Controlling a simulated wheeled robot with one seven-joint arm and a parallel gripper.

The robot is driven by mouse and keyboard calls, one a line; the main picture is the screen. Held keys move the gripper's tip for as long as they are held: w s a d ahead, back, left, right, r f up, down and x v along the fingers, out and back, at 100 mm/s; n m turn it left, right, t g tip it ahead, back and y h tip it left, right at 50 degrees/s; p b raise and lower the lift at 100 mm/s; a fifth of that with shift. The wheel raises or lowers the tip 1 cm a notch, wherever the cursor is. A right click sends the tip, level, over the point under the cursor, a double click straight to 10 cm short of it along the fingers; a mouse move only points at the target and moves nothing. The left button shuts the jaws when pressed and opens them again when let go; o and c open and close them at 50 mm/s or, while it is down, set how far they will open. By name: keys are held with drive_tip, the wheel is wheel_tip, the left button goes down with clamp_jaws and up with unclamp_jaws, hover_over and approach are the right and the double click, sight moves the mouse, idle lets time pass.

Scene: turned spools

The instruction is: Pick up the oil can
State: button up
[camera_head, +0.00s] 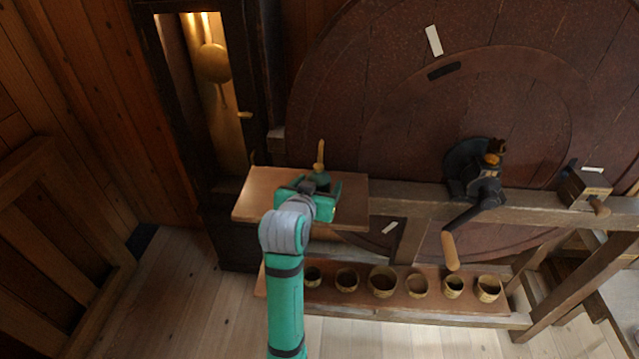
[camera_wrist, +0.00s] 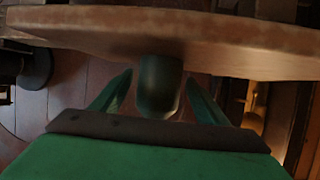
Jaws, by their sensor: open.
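The oil can (camera_head: 321,176) stands on a small wooden board. Its dark body is partly hidden behind my gripper, and a thin tan-gold spout rises above it. My gripper (camera_head: 320,187) is at the board, right in front of the can. In the wrist view, the can's dark green rounded body (camera_wrist: 160,88) lies between the two green fingers of my gripper (camera_wrist: 159,78). The fingers are open, with a visible gap on each side of the can. The can appears to hang from the board there, as that view looks upside down.
The wooden board (camera_head: 258,195) is otherwise bare. A crank with a wooden handle (camera_head: 450,250) and a small wooden box (camera_head: 585,188) are on the beam to the right. Several small cups stand on a low shelf (camera_head: 435,308). A large dark wheel (camera_head: 400,90) rises behind.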

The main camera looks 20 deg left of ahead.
drive_tip(key=c, duration=1)
drive_tip(key=shift+d, duration=0.1)
drive_tip(key=shift+c, duration=1.1)
drive_tip(key=shift+r, duration=0.1)
